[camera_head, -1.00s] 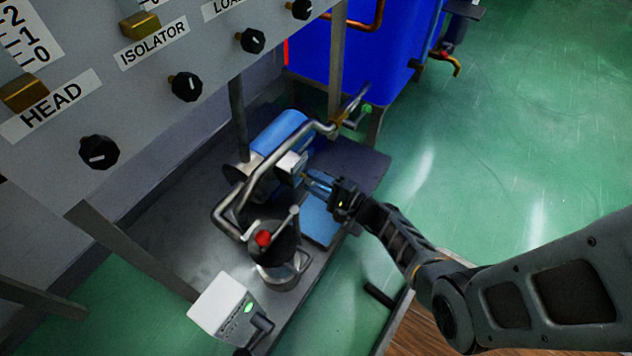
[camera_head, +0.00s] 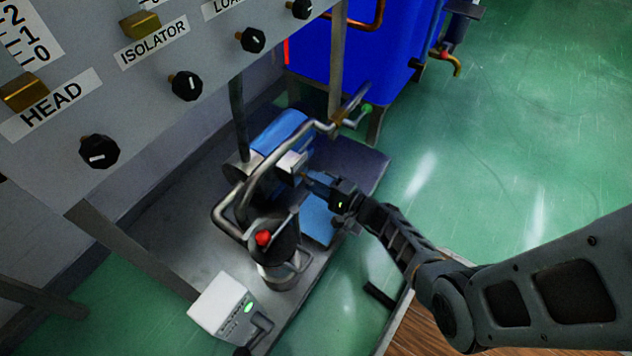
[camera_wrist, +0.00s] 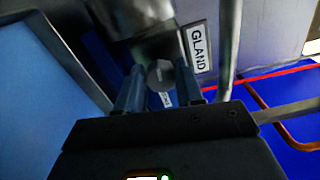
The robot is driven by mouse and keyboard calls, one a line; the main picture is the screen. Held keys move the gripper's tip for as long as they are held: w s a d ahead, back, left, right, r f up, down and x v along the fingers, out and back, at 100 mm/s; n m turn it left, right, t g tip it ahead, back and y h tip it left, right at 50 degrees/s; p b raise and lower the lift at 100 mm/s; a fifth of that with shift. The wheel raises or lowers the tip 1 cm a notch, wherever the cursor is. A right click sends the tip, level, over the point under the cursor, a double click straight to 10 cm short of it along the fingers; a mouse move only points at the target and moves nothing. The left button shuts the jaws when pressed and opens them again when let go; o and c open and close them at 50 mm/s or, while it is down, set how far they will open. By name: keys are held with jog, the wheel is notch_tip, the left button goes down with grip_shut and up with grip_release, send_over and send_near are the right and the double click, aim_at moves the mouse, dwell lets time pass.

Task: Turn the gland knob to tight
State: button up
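The gland knob (camera_wrist: 160,74) is a small round grey knob in the wrist view. It sits in front of a metal body beside a white label reading GLAND (camera_wrist: 198,48). My gripper (camera_wrist: 160,88) has one finger on each side of the knob, with a narrow gap seeming to show on both sides, so it looks open around it. In the head view my gripper (camera_head: 311,182) reaches the pump's silver end block (camera_head: 291,163) from the right. The knob is too small and covered there to make out, and its setting cannot be read.
Bent metal pipes (camera_head: 262,172) run close to my gripper. A red-capped cylinder (camera_head: 264,238) and a white box with a green light (camera_head: 221,306) stand nearer. A grey panel with black knobs (camera_head: 186,87) fills the upper left. Green floor is clear at right.

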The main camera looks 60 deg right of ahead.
jog(key=o, duration=0.4)
jog(key=shift+s, duration=0.1)
jog(key=s+p, duration=0.1)
jog(key=s, duration=0.6)
jog(key=shift+s+d, duration=0.15)
jog(key=shift+s, duration=0.2)
